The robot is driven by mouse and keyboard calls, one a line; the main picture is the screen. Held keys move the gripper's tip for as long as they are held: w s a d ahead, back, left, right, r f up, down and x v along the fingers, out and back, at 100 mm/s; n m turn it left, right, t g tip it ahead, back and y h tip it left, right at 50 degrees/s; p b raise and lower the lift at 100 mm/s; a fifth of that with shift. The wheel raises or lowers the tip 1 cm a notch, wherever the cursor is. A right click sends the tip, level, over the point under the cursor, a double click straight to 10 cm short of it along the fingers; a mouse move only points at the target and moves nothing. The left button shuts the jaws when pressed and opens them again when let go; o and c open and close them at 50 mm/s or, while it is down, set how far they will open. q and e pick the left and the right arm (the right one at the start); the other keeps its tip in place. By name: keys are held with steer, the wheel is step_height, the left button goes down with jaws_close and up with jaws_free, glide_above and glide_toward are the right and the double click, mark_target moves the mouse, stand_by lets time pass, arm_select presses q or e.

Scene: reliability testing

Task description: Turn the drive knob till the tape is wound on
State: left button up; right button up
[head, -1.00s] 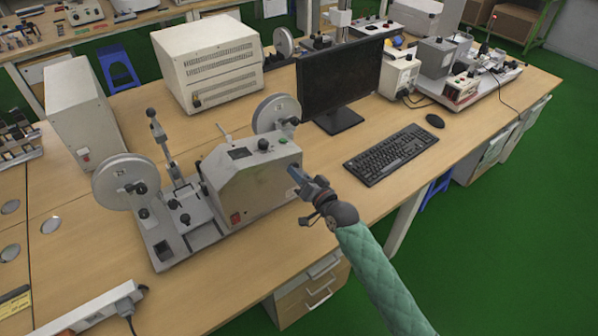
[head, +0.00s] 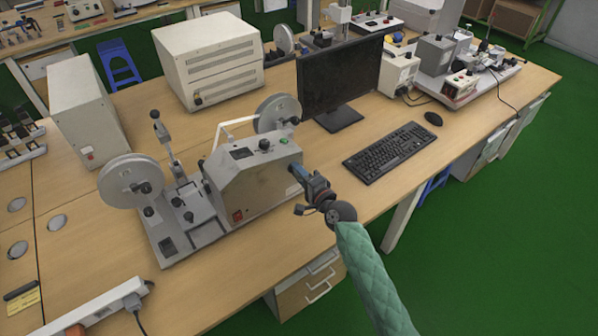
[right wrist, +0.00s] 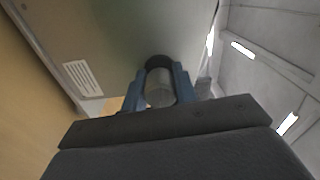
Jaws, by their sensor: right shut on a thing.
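A grey tape machine (head: 255,180) stands on the wooden bench, with a near reel (head: 131,172) at its left end and a far reel (head: 277,106) behind it. A white strip (head: 236,121), perhaps the tape, bends above the machine's back edge towards the far reel. My right gripper (head: 297,174) is at the machine's right end face. In the right wrist view its blue fingers are shut on the round drive knob (right wrist: 159,92), one on each side. The knob is hidden by the gripper in the head view. My left gripper is out of view.
A monitor (head: 340,83), keyboard (head: 388,152) and mouse (head: 433,119) are right of the machine. A beige cabinet (head: 208,60) stands behind it. A power strip (head: 95,308) lies front left. Bare bench separates the machine from the keyboard.

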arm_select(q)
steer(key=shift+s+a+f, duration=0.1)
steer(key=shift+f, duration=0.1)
arm_select(e)
steer(key=shift+m, duration=0.3)
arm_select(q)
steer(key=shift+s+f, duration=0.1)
arm_select(e)
steer(key=o, duration=1)
steer(key=shift+c, duration=0.2)
steer(key=shift+s+d+f, duration=0.1)
steer(key=shift+s+d, duration=0.05)
arm_select(q)
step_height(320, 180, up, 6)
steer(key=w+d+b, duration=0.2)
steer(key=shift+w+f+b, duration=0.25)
steer(key=shift+b, duration=0.05)
arm_select(e)
steer(key=v, duration=0.7)
steer(key=shift+s, duration=0.15)
steer(key=shift+d, duration=0.1)
